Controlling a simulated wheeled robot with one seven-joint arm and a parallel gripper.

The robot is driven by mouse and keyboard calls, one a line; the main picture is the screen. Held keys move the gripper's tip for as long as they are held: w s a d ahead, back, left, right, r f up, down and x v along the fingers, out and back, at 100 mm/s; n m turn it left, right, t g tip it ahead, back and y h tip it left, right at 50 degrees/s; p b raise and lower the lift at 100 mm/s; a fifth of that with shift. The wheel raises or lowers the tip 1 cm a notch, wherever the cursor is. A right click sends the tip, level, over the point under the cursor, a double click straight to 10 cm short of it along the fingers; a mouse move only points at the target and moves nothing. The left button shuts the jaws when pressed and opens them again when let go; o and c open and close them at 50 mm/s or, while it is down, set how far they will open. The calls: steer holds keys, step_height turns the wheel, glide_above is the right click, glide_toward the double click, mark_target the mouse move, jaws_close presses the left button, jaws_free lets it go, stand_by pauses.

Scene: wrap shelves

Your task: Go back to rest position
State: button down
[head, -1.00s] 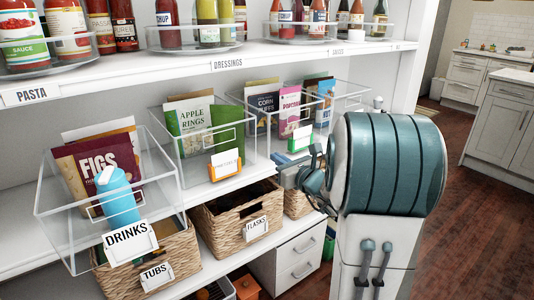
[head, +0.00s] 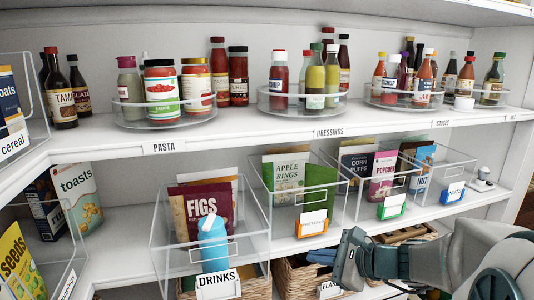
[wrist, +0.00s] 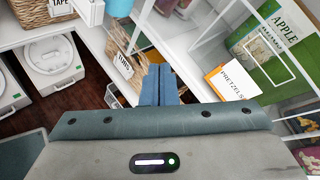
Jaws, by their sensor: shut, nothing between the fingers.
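My gripper (head: 346,262) is at the lower right of the head view, in front of the middle shelf's front edge and below the clear bins. In the wrist view its two blue-grey fingers (wrist: 160,86) are together, with nothing between them. They point toward the shelves, between a woven basket labelled TUBS (wrist: 122,62) and an orange PRETZELS label (wrist: 232,80). My arm reaches in from the right edge of the head view and hides part of the lower baskets.
Clear bins line the middle shelf (head: 120,250): a DRINKS bin (head: 165,225) with a blue bottle (head: 213,245), then snack bins to its right. Turntables (head: 140,122) with bottles and jars stand above.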

steer(key=s+a+r+n+g+h+p, duration=0.1)
steer(key=s+r+n+g+h+p, duration=0.2)
steer(key=s+n, duration=0.4)
steer(key=s+r+n+g+h+p, duration=0.1)
steer(key=s+n+g+h+p, duration=0.2)
steer(key=s+n+p, duration=0.3)
steer(key=s+d+r+n+h+p, duration=0.1)
steer(key=s+d+r+n+h, duration=0.1)
steer(key=n, duration=0.4)
steer(key=shift+s+d+r+h+p, duration=0.4)
steer(key=shift+s+d+h, duration=0.35)
steer(key=shift+d+h, duration=0.35)
